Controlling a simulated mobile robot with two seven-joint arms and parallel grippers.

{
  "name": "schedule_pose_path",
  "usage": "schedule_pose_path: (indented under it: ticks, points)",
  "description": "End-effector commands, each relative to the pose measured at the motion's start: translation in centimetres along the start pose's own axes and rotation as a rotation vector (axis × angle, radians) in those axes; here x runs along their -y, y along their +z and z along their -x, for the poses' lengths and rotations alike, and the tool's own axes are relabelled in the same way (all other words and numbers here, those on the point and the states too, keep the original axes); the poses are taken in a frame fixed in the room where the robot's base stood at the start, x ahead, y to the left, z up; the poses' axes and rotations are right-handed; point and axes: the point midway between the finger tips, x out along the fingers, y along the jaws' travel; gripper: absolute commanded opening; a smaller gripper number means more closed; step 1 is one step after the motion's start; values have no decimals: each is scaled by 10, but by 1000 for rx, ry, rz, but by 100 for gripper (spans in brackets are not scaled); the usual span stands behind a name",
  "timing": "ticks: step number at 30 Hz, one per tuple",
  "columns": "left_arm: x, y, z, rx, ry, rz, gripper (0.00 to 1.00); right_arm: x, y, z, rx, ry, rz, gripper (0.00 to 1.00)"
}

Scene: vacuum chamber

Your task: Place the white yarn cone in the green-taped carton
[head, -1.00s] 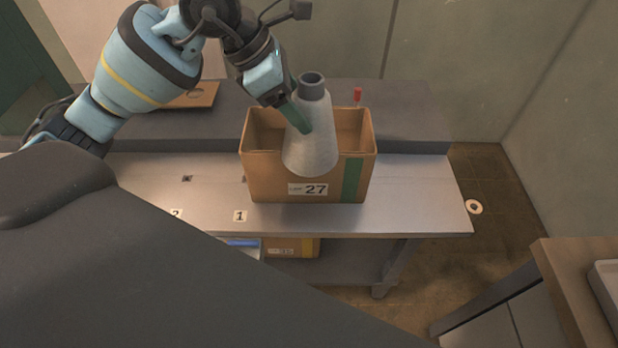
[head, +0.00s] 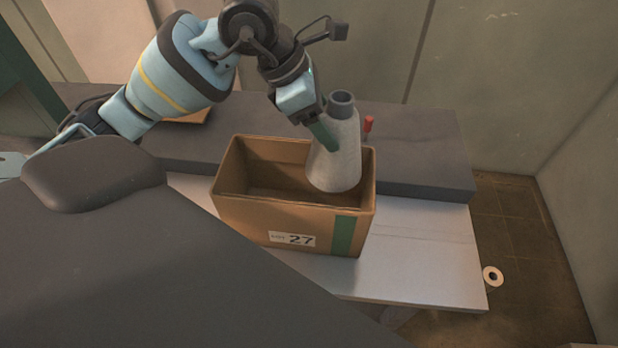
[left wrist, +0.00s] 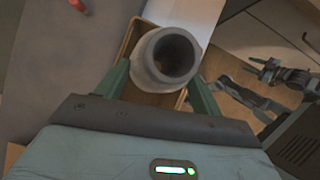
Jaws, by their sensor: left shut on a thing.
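The white yarn cone (head: 337,152) is upright, its grey tube end (head: 342,103) at the top. My left gripper (head: 328,137) is shut on the cone's upper part. In the left wrist view the cone (left wrist: 165,62) stands between the two green fingers. The green-taped carton (head: 255,212) is an open cardboard box with a green strip (head: 343,235) and a label reading 27. The cone is over the right part of its opening, and its base appears at about rim height. Whether it is inside cannot be told. My right gripper is out of the head view.
The carton stands on a light metal bench (head: 420,250). A raised dark grey ledge (head: 425,160) runs behind it, with a red-topped item (head: 368,125) on it. A white ring (head: 493,276) lies on the floor at right.

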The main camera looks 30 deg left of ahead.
Motion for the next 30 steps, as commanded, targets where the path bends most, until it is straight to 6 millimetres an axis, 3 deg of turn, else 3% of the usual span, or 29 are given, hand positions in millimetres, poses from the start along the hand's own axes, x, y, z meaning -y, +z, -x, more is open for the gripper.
schedule_pose_path:
  ticks: [1,5,8,19,30]
  points:
    - [0,-13,-22,-5,-7,4,14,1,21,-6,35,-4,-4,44]
    - [0,-30,-51,-4,-6,4,14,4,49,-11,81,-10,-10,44]
    - [-1,-38,-66,0,-2,3,14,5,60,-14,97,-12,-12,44]
    - [-2,-46,-79,5,4,-1,14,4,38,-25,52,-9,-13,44]
    - [-2,-72,-125,5,4,-1,14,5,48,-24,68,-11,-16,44]
